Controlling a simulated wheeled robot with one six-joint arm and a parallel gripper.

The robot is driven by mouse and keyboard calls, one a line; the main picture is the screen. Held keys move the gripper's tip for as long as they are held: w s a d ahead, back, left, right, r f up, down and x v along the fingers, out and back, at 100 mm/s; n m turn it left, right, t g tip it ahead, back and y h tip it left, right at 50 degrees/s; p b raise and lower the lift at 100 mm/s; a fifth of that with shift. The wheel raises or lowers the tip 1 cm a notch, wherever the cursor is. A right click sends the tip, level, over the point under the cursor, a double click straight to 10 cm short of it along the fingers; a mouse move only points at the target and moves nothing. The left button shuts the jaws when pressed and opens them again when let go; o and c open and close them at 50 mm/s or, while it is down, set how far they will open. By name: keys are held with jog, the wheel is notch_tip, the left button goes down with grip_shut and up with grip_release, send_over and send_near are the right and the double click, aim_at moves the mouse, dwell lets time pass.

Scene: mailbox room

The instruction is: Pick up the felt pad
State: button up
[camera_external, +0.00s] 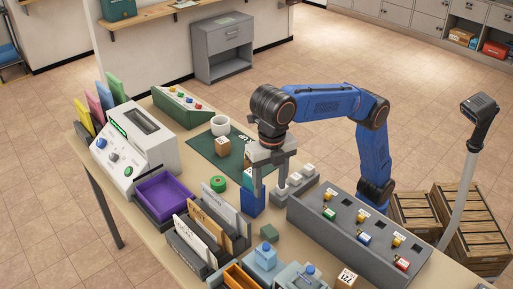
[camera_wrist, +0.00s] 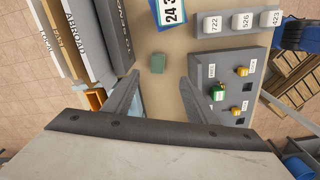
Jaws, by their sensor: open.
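A small dull green block (camera_external: 268,232), which I take to be the felt pad, lies on the table between the letter rack and the grey panel. In the wrist view the green block (camera_wrist: 158,63) shows whole, just ahead of the space between my fingertips. My gripper (camera_external: 270,182) points down over the table near the blue box. Its two fingers (camera_wrist: 160,84) stand apart with nothing between them. The gripper and the green block are apart; the height of the gap is hard to tell.
The letter rack (camera_external: 205,230) stands to the left of the green block, and the grey panel with colored knobs (camera_external: 352,232) to its right. A blue box (camera_external: 252,201) and white numbered blocks (camera_external: 296,183) stand behind it. Pale blue objects (camera_external: 264,257) stand in front.

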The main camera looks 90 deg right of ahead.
jog(key=a, duration=0.2)
send_near(270, 230)
jog(key=shift+n, duration=0.4)
notch_tip(270, 230, down, 9)
jog(key=shift+w+a+f, duration=0.15)
jog(key=shift+f, duration=0.05)
jog(key=c, duration=1.1)
